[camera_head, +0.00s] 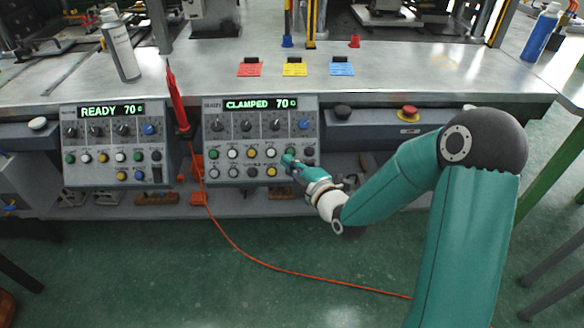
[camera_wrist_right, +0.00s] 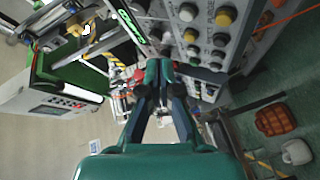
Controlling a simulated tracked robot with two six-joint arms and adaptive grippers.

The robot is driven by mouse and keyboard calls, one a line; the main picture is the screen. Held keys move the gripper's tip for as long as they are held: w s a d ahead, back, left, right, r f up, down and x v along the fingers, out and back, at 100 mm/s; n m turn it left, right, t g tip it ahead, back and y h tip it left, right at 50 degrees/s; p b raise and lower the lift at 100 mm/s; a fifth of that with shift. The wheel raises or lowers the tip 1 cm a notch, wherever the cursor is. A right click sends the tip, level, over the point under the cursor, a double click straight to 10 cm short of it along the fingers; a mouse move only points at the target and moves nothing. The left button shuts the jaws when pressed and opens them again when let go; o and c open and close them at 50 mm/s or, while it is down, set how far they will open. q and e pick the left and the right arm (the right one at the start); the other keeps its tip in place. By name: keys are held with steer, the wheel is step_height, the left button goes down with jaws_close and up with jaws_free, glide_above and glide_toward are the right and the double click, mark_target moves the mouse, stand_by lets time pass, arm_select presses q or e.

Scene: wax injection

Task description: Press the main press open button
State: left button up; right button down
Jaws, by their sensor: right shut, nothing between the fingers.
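The control panel whose display reads CLAMPED 70 (camera_head: 262,104) is on the front of the bench, with knobs above two rows of coloured buttons. It also shows in the wrist view, where its grey face (camera_wrist_right: 241,38) fills the upper right. My right gripper (camera_head: 287,160) is shut and empty, with its tips at the right part of the button rows. In the wrist view the shut fingertips (camera_wrist_right: 159,68) are beside the panel face. They hide part of the buttons, and I cannot tell whether they touch one. My left gripper is out of view.
A second panel reading READY 70 (camera_head: 112,110) is to the left. A red probe (camera_head: 177,95) with an orange cable stands between the panels. A red button (camera_head: 408,112) is on the bench front at right. A spray can (camera_head: 120,48) stands on the bench top.

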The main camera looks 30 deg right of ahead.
mark_target(290, 152)
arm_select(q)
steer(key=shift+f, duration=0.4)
arm_select(e)
steer(key=shift+d+r+n+t, duration=0.25)
steer(key=shift+r+n, duration=0.05)
steer(key=shift+r, duration=0.15)
steer(key=shift+d+r+n+t, duration=0.25)
steer(key=shift+r+n, duration=0.05)
steer(key=shift+r, duration=0.15)
steer(key=shift+f, duration=0.1)
arm_select(q)
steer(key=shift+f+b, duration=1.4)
steer(key=shift+b, duration=0.05)
arm_select(e)
steer(key=shift+w+d+f, duration=0.6)
steer(key=shift+w+f, duration=0.35)
steer(key=shift+w+d+f, duration=0.55)
steer(key=shift+w+f, duration=0.35)
steer(key=shift+w, duration=0.05)
steer(key=shift+w+d+f, duration=0.6)
steer(key=shift+w+f, duration=0.35)
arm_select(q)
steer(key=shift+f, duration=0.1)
